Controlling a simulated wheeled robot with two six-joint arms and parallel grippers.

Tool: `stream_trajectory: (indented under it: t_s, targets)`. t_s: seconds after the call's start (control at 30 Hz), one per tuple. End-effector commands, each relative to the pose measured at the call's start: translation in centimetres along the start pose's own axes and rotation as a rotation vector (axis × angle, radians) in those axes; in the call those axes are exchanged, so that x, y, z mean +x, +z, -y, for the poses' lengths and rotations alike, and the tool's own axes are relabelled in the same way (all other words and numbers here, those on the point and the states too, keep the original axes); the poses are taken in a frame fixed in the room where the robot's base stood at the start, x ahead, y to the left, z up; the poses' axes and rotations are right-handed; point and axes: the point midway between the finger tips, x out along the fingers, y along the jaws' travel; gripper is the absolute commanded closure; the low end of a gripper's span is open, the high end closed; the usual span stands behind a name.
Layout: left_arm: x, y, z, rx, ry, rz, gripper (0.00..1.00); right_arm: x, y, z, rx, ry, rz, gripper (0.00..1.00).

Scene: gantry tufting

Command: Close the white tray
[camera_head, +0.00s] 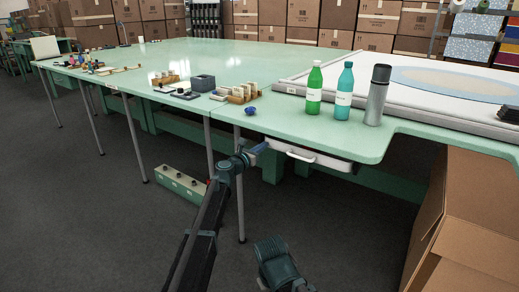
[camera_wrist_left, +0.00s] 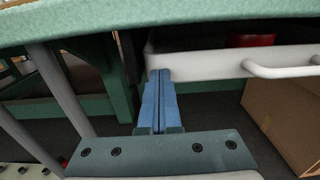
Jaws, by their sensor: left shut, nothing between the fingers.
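The white tray (camera_head: 318,159) is a shallow drawer under the green tabletop, with a white bar handle on its front. It also shows in the left wrist view (camera_wrist_left: 205,66), where its handle (camera_wrist_left: 284,71) is at the right. A gap above its front shows a red thing inside, so it stands at least partly out. My left gripper (camera_head: 260,148) is shut and empty at the tray's left end. In the left wrist view its blue fingertips (camera_wrist_left: 159,76) overlap the left end of the tray front; whether they touch it I cannot tell.
Green bottle (camera_head: 315,88), teal bottle (camera_head: 344,92) and grey flask (camera_head: 377,95) stand on the tabletop (camera_head: 290,122) above the tray. A cardboard box (camera_head: 470,210) stands at right. Table legs stand left of my gripper.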

Motion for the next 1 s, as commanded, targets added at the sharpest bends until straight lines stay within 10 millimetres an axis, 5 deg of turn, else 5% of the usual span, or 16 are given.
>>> stream_trajectory:
  t_s: [0.53,1.0]
  targets:
    - [0.2,0.2,-0.1,-0.003,0.004,0.003,1.0,-0.1,0.0,0.0,0.0,0.0,0.0,0.5]
    - [-9.6,0.1,0.6,0.0,0.002,0.002,1.0,0.0,0.0,0.0,0.0,0.0,0.0,0.5]
